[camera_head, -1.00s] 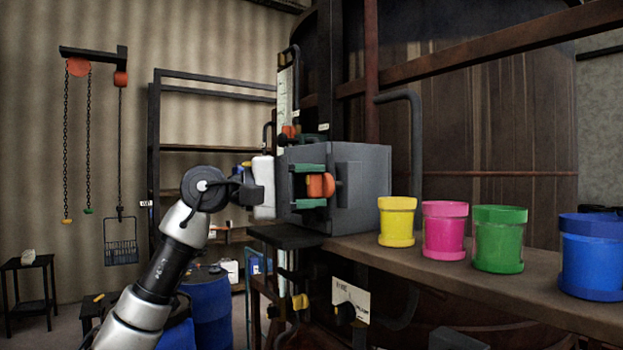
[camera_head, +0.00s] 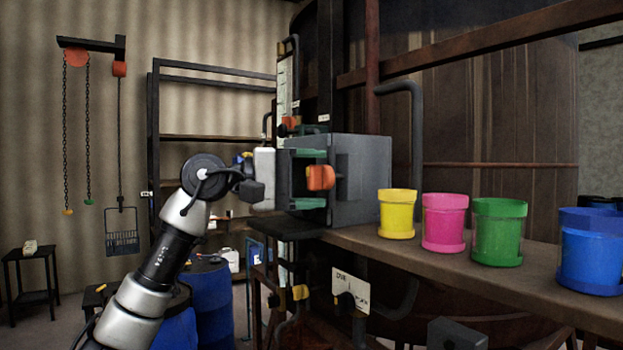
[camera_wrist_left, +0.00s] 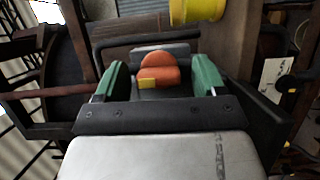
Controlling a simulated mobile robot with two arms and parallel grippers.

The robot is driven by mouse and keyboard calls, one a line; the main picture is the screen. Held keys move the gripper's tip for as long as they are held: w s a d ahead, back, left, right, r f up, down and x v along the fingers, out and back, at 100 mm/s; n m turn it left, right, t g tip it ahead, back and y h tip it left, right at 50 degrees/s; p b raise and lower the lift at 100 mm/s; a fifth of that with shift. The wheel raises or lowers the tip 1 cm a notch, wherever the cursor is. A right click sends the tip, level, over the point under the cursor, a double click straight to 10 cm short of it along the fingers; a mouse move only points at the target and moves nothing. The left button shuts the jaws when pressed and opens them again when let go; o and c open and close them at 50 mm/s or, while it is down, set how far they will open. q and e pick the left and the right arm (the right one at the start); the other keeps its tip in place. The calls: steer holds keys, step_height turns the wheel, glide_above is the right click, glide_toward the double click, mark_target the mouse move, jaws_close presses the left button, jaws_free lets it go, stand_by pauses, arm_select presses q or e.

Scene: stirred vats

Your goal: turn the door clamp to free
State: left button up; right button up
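The orange door clamp (camera_head: 321,178) sits on the front of a grey box (camera_head: 362,185) at the left end of the shelf. My left gripper (camera_head: 308,179) is open in front of it, with one green finger above the clamp and one below. In the left wrist view the clamp (camera_wrist_left: 158,70), with a small yellow patch, lies between the spread fingers of the left gripper (camera_wrist_left: 161,79), with a gap on both sides. The clamp's mounting is partly hidden. My right gripper is not in view.
A yellow pot (camera_head: 397,214), pink pot (camera_head: 444,222), green pot (camera_head: 498,232) and blue pot (camera_head: 592,250) stand along the brown shelf (camera_head: 470,285) right of the box. A dark rack (camera_head: 154,150) and blue drums (camera_head: 210,300) stand behind my left arm.

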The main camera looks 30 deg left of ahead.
arm_select(q)
steer(key=shift+s+a, duration=0.1)
steer(key=b+v, duration=0.4)
steer(key=v, duration=0.6)
steer(key=shift+s+a, duration=0.15)
steer(key=shift+s, duration=0.05)
steer(key=shift+r, duration=0.1)
